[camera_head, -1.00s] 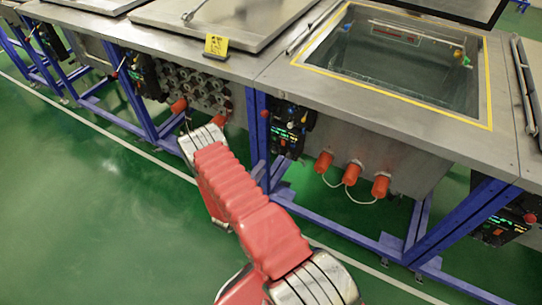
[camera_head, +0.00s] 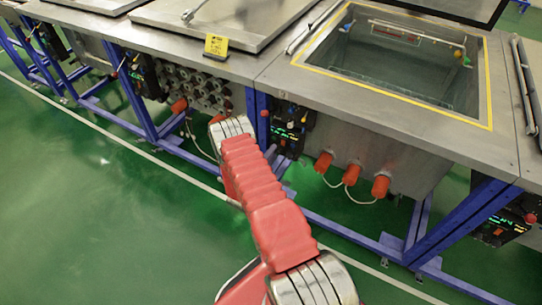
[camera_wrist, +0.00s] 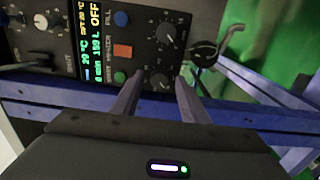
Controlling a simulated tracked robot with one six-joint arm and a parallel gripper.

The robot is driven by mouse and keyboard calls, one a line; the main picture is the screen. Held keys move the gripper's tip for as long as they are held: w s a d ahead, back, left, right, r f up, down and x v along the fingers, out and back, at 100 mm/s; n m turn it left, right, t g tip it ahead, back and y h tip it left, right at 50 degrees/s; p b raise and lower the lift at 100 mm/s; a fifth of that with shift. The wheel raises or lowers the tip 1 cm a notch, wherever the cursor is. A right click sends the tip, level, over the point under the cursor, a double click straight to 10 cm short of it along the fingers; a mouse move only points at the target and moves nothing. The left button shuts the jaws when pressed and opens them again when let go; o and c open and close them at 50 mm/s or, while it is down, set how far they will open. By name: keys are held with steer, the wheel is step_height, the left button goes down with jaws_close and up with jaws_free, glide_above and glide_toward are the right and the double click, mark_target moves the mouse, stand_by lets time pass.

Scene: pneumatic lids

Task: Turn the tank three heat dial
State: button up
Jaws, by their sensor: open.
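In the wrist view, a dark control panel (camera_wrist: 145,28) carries two black dials with pale scale marks, an upper dial (camera_wrist: 166,33) and a lower dial (camera_wrist: 160,80). No label that I can read names either one as the heat dial. My gripper (camera_wrist: 155,88) is open and empty, its two fingers pointing at the panel, with the lower dial showing near and between the fingertips. I cannot tell whether they touch it. In the head view, a control panel (camera_head: 288,128) hangs under the open tank (camera_head: 400,62); my arm hides the fingers there.
Beside the dials are a lit display (camera_wrist: 90,40), an orange button (camera_wrist: 123,50) and a dark round knob (camera_wrist: 204,54). A blue frame bar (camera_wrist: 250,115) runs below. Orange-capped fittings (camera_head: 352,174) with white hoses hang right of the panel. Green floor (camera_head: 90,215) is clear.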

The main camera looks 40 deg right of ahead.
steer(key=shift+c, duration=0.4)
jaws_close()
